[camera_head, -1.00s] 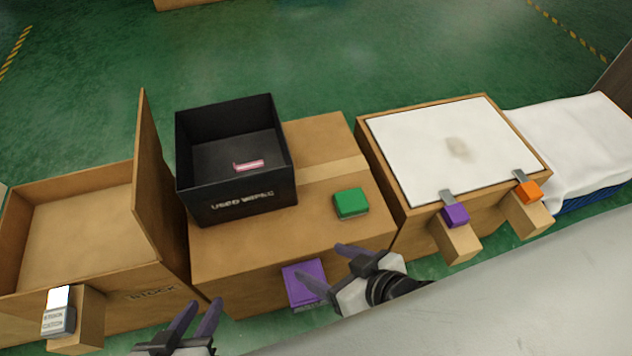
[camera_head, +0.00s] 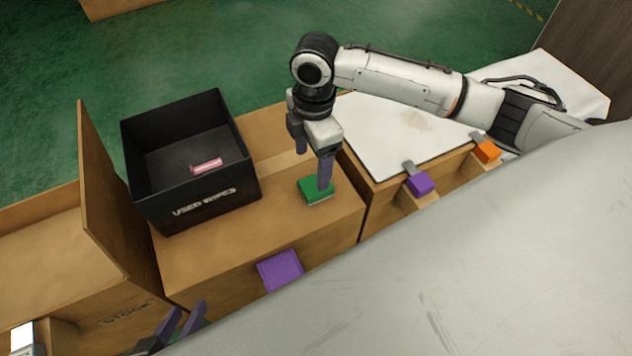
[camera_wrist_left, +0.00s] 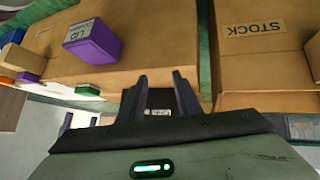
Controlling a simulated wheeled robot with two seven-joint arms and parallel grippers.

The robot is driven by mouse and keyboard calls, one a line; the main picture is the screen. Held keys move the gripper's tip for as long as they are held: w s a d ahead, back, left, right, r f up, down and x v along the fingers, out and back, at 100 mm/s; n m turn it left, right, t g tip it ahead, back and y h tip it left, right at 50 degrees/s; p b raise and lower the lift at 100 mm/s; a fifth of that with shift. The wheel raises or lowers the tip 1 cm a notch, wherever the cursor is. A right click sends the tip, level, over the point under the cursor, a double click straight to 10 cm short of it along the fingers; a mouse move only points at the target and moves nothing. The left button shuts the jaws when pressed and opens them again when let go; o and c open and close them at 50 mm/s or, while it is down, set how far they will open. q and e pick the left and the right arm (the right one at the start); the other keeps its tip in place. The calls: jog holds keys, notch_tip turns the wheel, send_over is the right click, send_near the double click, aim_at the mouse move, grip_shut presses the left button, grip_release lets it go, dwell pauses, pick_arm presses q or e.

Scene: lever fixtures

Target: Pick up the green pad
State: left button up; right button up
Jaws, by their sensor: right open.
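The green pad (camera_head: 310,190) lies flat on the middle cardboard box (camera_head: 225,255), right of the black bin. My right gripper (camera_head: 313,170) points down over the pad with its fingers apart. One finger hides part of the pad; whether it touches cannot be told. My left gripper (camera_head: 185,315) is at the lower left edge of the head view, away from the pad. Its two fingers also show apart and empty in the left wrist view (camera_wrist_left: 160,90).
A black bin (camera_head: 217,197) marked "USED WIPES" holds a pink item (camera_head: 206,165). A tall cardboard flap (camera_head: 105,180) stands left of it. A purple block (camera_head: 280,270) is on the box front. A white-topped box (camera_head: 385,145) with purple (camera_head: 420,184) and orange (camera_head: 487,152) levers stands right.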

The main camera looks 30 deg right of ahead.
jog(key=f+b, duration=0.1)
jog(key=f, duration=0.1)
jog(key=d+f+b, duration=0.1)
jog(key=f, duration=0.1)
jog(key=shift+w+d+f+b, duration=0.1)
jog(key=shift+w+f+b, duration=0.1)
jog(key=shift+f+b, duration=0.15)
notch_tip(320, 180, down, 5)
jog(key=b, duration=0.2)
jog(key=shift+r+b, duration=0.2)
jog(key=shift+b, duration=0.15)
jog(key=shift+f, duration=0.1)
pick_arm(q)
jog(key=d, duration=0.2)
jog(key=d+f+m+g+h, duration=0.1)
jog(key=shift+w, duration=0.35)
pick_arm(e)
jog(key=c, duration=1.1)
jog(key=shift+c, duration=0.2)
